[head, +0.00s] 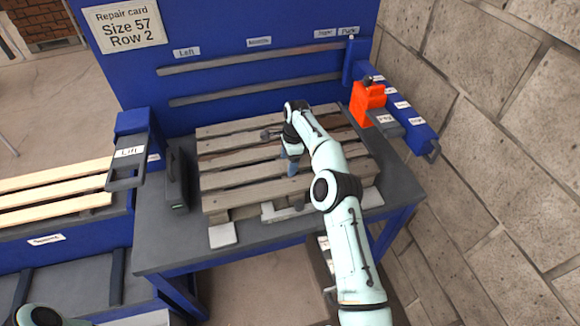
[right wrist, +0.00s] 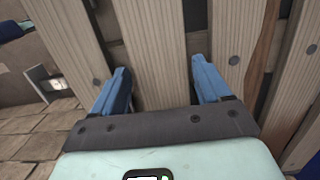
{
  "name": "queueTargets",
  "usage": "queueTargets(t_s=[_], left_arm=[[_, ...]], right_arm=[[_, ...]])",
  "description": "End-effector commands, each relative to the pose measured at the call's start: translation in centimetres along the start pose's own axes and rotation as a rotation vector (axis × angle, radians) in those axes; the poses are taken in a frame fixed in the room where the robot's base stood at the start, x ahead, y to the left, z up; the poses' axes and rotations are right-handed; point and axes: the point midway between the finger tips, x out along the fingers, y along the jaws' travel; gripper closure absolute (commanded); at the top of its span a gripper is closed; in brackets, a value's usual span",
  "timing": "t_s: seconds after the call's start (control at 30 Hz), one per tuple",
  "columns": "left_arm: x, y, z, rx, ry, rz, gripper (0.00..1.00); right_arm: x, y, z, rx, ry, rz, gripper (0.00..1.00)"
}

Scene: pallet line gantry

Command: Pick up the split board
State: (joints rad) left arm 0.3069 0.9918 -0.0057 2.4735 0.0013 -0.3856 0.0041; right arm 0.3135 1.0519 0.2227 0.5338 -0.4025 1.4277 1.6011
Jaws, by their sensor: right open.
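A wooden pallet (head: 240,187) with grey-brown slats lies on the grey bench. Toward its back, a darker reddish-brown slat (head: 235,143) shows, partly hidden by my right arm. In the right wrist view, a darker brown strip with an uneven edge (right wrist: 264,55) lies beside a paler slat, right of my fingers. I cannot tell for sure that this is the split board. My right gripper (head: 292,168) is over the middle of the pallet. Its blue fingers are apart, one toward each side of a slat (right wrist: 155,50), with nothing gripped. My left gripper is out of view.
A blue back panel (head: 220,40) carries slotted rails and a repair card (head: 125,24). An orange container (head: 366,102) stands at the right by a blue handled bracket (head: 410,122). A dark case (head: 176,180) stands left of the pallet. Pale boards (head: 50,196) lie far left. A stone wall closes the right.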

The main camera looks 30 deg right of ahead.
Motion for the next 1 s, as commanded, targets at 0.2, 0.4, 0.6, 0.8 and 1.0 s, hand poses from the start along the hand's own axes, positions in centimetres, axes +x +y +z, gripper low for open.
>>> queueTargets(t_s=[0.2,0.4,0.6,0.8,1.0], left_arm=[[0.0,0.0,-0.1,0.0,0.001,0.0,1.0],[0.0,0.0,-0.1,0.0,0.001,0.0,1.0],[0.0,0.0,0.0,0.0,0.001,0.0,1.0],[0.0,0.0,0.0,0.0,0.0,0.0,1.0],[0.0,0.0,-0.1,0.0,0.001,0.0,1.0]], right_arm=[[-0.1,0.0,0.0,0.0,0.0,-0.001,0.53],[-0.1,0.0,0.0,0.0,-0.001,-0.002,0.77],[-0.3,0.0,0.1,0.0,-0.001,-0.002,0.77],[-1.9,0.1,0.5,0.0,0.0,-0.005,0.77],[-5.5,0.1,1.0,0.0,0.0,-0.007,0.77]])
